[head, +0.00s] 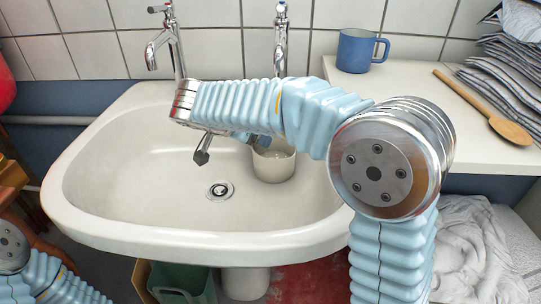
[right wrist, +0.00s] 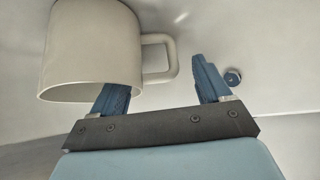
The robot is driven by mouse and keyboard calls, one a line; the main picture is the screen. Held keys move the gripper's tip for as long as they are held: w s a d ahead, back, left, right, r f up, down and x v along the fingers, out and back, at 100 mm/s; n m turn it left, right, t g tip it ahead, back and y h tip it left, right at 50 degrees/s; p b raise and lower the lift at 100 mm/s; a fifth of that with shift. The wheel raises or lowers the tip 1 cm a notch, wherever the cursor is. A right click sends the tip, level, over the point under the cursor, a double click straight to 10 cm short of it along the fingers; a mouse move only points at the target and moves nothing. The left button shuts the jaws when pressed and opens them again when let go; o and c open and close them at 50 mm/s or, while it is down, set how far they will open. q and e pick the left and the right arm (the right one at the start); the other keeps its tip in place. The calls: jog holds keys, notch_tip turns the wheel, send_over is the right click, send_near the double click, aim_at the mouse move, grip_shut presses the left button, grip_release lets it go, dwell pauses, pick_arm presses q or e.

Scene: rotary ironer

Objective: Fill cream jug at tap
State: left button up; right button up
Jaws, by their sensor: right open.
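The cream jug (head: 273,162) stands in the right part of the white sink basin, below the right-hand tap (head: 281,35). My right forearm hides part of it in the head view. In the right wrist view the jug (right wrist: 92,50) is large at upper left, its handle (right wrist: 172,58) pointing right. My right gripper (right wrist: 163,88) is open; the handle lies ahead of the gap between its blue fingers. The left finger overlaps the jug's rim in the picture; I cannot tell whether they touch. Of my left arm only links show at lower left; its gripper is out of view.
A second tap (head: 163,45) stands at the sink's back left. The drain (head: 220,190) is mid-basin. A blue mug (head: 357,50), a wooden spoon (head: 485,108) and folded cloths (head: 508,80) are on the right counter. The basin's left side is clear.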

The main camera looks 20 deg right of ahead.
jog(key=shift+c, duration=0.2)
grip_shut()
jog(key=shift+r, duration=0.15)
jog(key=s+a+r+p, duration=0.3)
jog(key=s+a+r, duration=0.1)
jog(key=s+r, duration=0.9)
jog(key=shift+s+a+r, duration=0.15)
jog(key=shift+s+r, duration=0.05)
jog(key=shift+r, duration=1.65)
